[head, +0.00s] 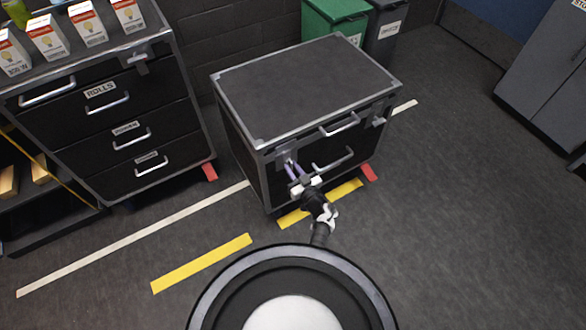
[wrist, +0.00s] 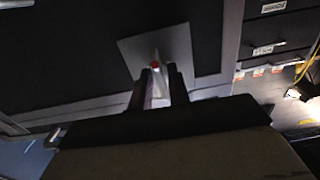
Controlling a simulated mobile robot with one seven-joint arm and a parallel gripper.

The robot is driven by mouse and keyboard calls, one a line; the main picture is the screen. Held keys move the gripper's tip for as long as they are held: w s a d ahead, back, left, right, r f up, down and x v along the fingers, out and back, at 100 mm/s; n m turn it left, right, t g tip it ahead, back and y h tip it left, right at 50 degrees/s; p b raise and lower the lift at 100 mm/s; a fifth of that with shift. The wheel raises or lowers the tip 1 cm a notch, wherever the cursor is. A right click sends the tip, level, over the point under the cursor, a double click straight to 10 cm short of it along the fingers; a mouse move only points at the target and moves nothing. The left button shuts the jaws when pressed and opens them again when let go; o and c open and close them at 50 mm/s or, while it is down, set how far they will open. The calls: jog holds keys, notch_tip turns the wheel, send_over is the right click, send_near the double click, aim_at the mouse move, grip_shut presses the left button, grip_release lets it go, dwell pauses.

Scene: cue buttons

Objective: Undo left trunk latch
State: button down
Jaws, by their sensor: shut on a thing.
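The black trunk (head: 310,85) with grey metal edges stands on the floor in the middle of the head view, its lid down. The left latch (head: 285,157) is a small metal plate near the trunk's left front corner. My gripper (head: 292,168) is at this latch with its fingers shut on it. In the wrist view the latch plate (wrist: 172,48) is a pale square, and my gripper (wrist: 157,75) closes around a narrow piece with a red tip. The fingers hide part of that piece. The right latch (head: 378,121) sits near the trunk's right front corner.
A black drawer cabinet (head: 120,115) with light-bulb boxes on top stands to the left. Green (head: 335,17) and dark bins stand behind the trunk. A grey cabinet (head: 545,75) is at the far right. The floor right of the trunk is clear.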

jog(key=c, duration=1.6)
grip_release()
jog(key=shift+o, duration=0.2)
jog(key=v, duration=1.3)
jog(key=shift+s+d+b, duration=0.2)
jog(key=shift+s+b, duration=0.1)
jog(key=shift+s, duration=0.05)
